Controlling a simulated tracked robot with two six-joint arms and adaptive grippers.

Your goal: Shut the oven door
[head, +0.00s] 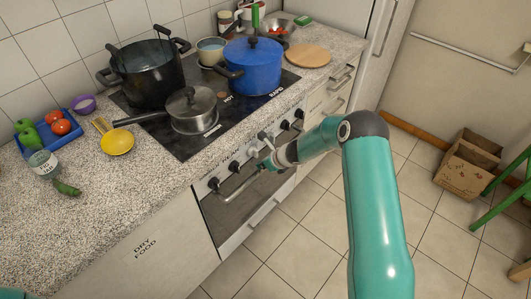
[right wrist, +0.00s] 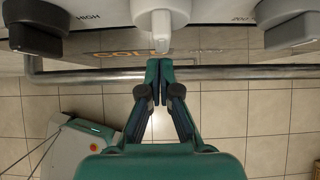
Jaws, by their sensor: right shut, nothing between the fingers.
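The oven door (head: 233,208) is below the row of knobs in the counter front in the head view. It stands upright and looks flush with the front or nearly so; I cannot tell whether a small gap is left. Its metal handle bar (head: 239,187) runs across the top of the door and crosses the right wrist view (right wrist: 235,73). My right gripper (head: 264,162) is shut and empty at the handle bar. In the right wrist view its fingertips (right wrist: 158,66) overlap the bar, below a white knob; I cannot tell whether they touch it. My left gripper is out of view.
The cooktop carries a black pot (head: 150,77), a blue pot (head: 252,70) and a steel saucepan (head: 191,106). Oven knobs (head: 214,184) stick out above the handle. A cardboard box (head: 467,163) and a green stool (head: 507,175) stand at the right. The tiled floor before the oven is clear.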

